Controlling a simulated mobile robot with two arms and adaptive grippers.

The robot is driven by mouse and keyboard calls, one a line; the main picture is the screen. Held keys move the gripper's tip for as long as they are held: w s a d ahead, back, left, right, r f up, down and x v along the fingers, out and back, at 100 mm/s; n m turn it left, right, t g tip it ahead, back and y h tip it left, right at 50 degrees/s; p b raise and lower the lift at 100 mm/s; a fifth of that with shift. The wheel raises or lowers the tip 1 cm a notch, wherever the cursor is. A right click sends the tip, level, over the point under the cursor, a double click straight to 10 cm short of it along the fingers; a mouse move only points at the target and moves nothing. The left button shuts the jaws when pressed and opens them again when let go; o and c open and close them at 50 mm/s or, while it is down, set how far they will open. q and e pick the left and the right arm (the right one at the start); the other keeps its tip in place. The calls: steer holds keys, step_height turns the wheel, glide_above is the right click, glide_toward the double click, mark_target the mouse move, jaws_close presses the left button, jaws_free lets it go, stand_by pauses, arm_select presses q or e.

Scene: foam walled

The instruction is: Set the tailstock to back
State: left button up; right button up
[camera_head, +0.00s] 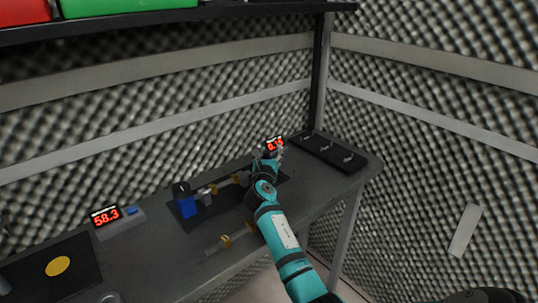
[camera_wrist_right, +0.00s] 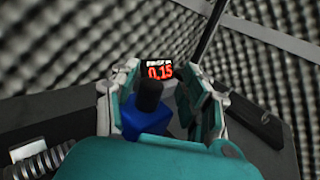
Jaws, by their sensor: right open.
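A blue block with a black knob on top, seemingly the tailstock (camera_wrist_right: 148,118), shows between the fingers in the right wrist view. My right gripper (camera_wrist_right: 160,88) is open, with one finger on each side of it; I cannot tell whether they touch it. In the head view my right gripper (camera_head: 268,160) is at the far right part of the bench fixture and hides the tailstock. Another blue block (camera_head: 187,207) with a black top stands at the left end of the fixture's dark base.
A red display reading 0.15 (camera_wrist_right: 159,72) stands just beyond the gripper. A display reading 58.3 (camera_head: 106,216) stands left on the grey bench (camera_head: 160,245). A black tray (camera_head: 330,150) lies at the right end. A brass-collared rod (camera_head: 226,241) lies in front. A shelf (camera_head: 180,14) hangs above.

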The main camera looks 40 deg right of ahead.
steer(key=v, duration=1.2)
steer(key=shift+d, duration=0.1)
steer(key=shift+s+f, duration=0.1)
steer(key=shift+f, duration=0.05)
